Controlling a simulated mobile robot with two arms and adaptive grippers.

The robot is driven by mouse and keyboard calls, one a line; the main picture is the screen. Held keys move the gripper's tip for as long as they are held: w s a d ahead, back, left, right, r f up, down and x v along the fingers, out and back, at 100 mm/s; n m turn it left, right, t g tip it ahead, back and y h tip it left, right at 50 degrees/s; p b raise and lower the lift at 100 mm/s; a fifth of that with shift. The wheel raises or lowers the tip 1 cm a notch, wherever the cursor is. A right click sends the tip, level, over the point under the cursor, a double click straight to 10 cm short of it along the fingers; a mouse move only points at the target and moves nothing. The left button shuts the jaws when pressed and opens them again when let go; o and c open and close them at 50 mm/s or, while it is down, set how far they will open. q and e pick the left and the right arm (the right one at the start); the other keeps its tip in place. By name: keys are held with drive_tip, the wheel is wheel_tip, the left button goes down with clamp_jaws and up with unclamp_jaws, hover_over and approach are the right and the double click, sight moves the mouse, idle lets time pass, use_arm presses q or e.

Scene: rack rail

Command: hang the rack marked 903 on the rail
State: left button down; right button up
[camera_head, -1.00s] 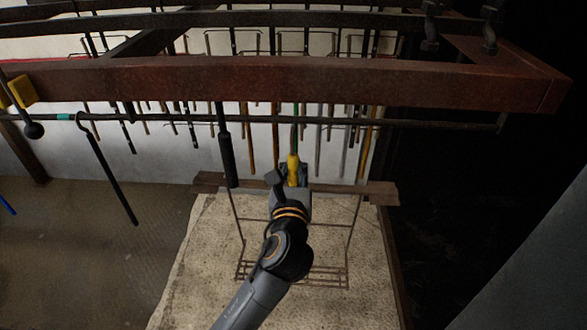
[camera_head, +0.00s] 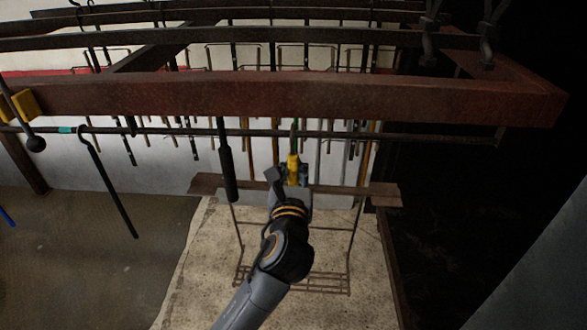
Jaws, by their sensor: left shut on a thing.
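My left gripper (camera_head: 291,178) is shut on the yellow grip (camera_head: 293,163) of a wire rack (camera_head: 293,283). The rack's thin frame and grid bottom hang below the gripper, over a pale tabletop. A green hook part (camera_head: 295,127) rises above the yellow grip and overlaps the rail in the picture. I cannot tell whether it touches the rail or is apart from it. The rail (camera_head: 400,137) is a dark horizontal rod below a red-brown beam. No 903 marking is readable. My forearm hides the rack's middle. My right gripper is not in view.
The red-brown beam (camera_head: 300,95) spans above the rail. A dark hook tool (camera_head: 107,187) and a black-handled rod (camera_head: 227,165) hang near the rack's left. The pale table (camera_head: 195,280) stands below. Several hanging rods line the wall behind.

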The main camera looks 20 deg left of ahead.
use_arm(q)
drive_tip(key=shift+w, duration=0.2)
drive_tip(key=shift+x, duration=1.15)
drive_tip(key=shift+w, duration=0.1)
drive_tip(key=shift+x, duration=0.9)
